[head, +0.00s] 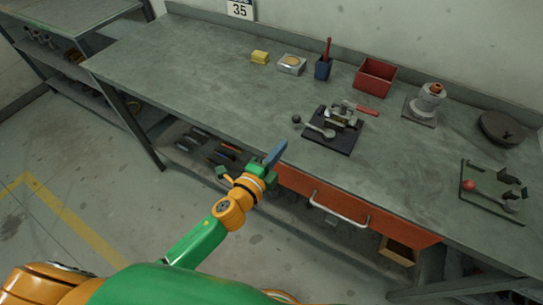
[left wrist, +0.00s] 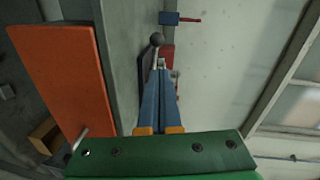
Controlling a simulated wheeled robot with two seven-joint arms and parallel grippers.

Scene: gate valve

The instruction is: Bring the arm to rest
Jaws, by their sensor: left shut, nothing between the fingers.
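My left arm (head: 205,235), green and orange, comes in from the lower left in the head view. My left gripper (head: 282,145) has blue fingers and is shut and empty. Its tips appear by the front edge of the workbench (head: 200,75), left of a black base plate (head: 330,139) that bears a metal fixture (head: 343,114) with a ball-ended lever. In the left wrist view the shut blue fingers (left wrist: 160,73) point toward the dark ball (left wrist: 157,39), apparently without holding it. My right gripper is not in view.
An orange drawer (head: 350,205) with a metal handle is under the bench front. The bench's left part is clear.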

